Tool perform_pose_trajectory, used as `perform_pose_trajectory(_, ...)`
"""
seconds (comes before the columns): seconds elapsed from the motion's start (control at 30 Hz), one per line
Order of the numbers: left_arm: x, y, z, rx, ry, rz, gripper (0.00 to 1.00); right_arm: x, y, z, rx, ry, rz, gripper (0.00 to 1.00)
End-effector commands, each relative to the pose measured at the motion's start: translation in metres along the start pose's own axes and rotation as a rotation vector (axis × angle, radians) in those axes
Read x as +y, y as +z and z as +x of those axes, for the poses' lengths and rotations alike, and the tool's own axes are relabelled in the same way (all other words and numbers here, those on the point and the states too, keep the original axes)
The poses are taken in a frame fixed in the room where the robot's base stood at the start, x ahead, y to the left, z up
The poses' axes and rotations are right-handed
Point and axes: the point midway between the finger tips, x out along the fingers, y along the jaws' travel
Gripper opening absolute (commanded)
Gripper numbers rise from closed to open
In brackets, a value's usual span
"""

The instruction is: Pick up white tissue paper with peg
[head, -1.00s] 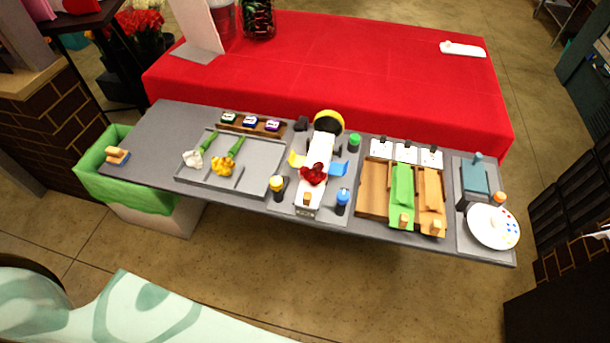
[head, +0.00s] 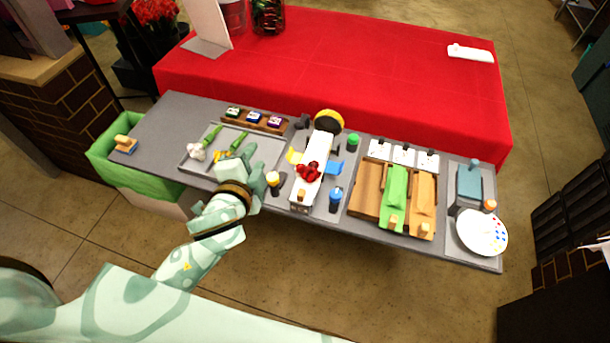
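A white paper strip (head: 313,155), which looks like the white tissue paper, lies in the central stand between a yellow and a blue flap. A small brown peg (head: 301,195) is at its near end, and red blooms (head: 307,172) lie on it. My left gripper (head: 251,163) is over the right part of the grey flower tray, left of the paper and apart from it. Its fingers are spread, and I see nothing between them. It hides part of the yellow flower (head: 222,155). My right gripper is not in view.
A wooden tray (head: 366,190) on the right holds green (head: 396,187) and tan (head: 423,194) papers with pegs; its left slot looks bare. A yellow-topped bottle (head: 273,183) and a blue-topped bottle (head: 335,200) flank the stand. A white flower (head: 197,152) lies in the grey tray (head: 187,166).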

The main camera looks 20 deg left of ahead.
Motion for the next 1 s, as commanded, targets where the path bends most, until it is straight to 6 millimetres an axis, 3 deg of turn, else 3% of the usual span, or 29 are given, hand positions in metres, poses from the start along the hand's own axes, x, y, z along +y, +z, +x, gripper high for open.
perform_pose_trajectory(0.03, -0.05, -0.046, 0.003, 0.157, -0.167, 0.125, 0.33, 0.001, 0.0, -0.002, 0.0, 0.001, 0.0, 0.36)
perform_pose_trajectory(0.1, -0.098, -0.117, -0.007, 0.402, -0.411, 0.363, 0.33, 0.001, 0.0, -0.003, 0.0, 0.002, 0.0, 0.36)
perform_pose_trajectory(0.13, -0.109, -0.143, -0.015, 0.501, -0.503, 0.467, 0.33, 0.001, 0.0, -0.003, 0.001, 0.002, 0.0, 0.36)
perform_pose_trajectory(0.23, -0.111, -0.211, -0.044, 0.808, -0.765, 0.844, 0.33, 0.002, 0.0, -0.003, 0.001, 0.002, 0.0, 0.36)
perform_pose_trajectory(0.3, -0.089, -0.236, -0.059, 1.013, -0.901, 1.129, 0.33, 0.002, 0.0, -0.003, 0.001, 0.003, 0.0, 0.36)
perform_pose_trajectory(0.37, -0.062, -0.24, -0.062, 1.184, -0.976, 1.382, 0.33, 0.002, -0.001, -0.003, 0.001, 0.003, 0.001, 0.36)
perform_pose_trajectory(0.43, -0.03, -0.225, -0.055, 1.379, -1.003, 1.68, 0.33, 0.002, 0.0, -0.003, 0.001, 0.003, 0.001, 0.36)
perform_pose_trajectory(0.53, -0.003, -0.173, -0.027, 1.628, -0.915, 2.064, 0.33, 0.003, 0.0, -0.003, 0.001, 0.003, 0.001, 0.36)
perform_pose_trajectory(0.67, -0.003, -0.096, 0.007, 1.857, -0.654, 2.395, 0.33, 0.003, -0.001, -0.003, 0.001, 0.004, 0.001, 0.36)
perform_pose_trajectory(0.7, -0.008, -0.077, 0.015, -1.883, 0.566, -2.429, 0.33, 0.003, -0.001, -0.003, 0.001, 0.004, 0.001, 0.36)
perform_pose_trajectory(0.83, -0.02, -0.039, 0.026, -1.847, 0.359, -2.369, 0.33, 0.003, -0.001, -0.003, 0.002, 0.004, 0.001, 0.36)
perform_pose_trajectory(1.0, -0.003, -0.033, 0.032, -1.848, 0.312, -2.349, 0.33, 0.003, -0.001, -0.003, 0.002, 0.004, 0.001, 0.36)
